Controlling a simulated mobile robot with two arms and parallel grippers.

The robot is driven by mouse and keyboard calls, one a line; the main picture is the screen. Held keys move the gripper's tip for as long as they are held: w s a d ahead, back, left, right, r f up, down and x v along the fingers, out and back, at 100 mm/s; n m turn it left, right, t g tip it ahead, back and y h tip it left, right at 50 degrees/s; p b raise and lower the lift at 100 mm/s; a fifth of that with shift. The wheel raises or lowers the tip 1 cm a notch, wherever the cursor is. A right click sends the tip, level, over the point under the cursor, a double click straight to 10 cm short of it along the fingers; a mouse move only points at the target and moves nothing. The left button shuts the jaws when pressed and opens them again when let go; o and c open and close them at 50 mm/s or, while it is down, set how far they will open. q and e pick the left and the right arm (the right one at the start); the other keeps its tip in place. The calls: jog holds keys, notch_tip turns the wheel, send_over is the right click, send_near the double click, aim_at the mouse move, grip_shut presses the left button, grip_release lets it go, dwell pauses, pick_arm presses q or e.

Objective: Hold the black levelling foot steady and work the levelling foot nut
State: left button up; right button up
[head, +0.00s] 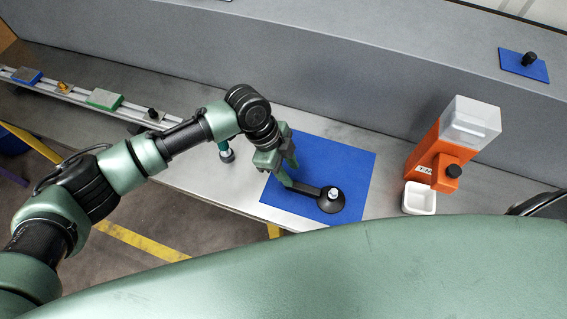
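The black levelling foot (326,205) is on the blue mat (350,165), with a round dark pad at its right end and a dark bar reaching left from it. A small pale metal piece, perhaps the levelling foot nut (333,193), shows on top of the pad. My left gripper (292,177) is over the left part of the mat, at the left end of the bar. Its two fingers look spread, with blue mat between them; whether one touches the bar is unclear. My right gripper is not in view.
An orange dispenser (425,155) with a clear top stands right of the mat, a white cup (419,198) before it. A rail with small coloured blocks (104,98) runs along the left. A teal-and-dark knob (226,153) is beside my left wrist. A grey wall rises behind.

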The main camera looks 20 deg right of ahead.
aim_at(316, 192)
pick_arm(q)
jog(key=b+x, duration=0.4)
jog(key=x, duration=0.1)
jog(key=a+b+x, duration=0.1)
jog(key=b+x, duration=0.1)
jog(key=shift+w+f, duration=0.35)
jog(key=shift+f, duration=0.05)
jog(key=shift+d, duration=0.1)
grip_shut()
jog(key=c, duration=0.7)
grip_release()
grip_shut()
jog(key=shift+r, duration=0.1)
dwell(0.5)
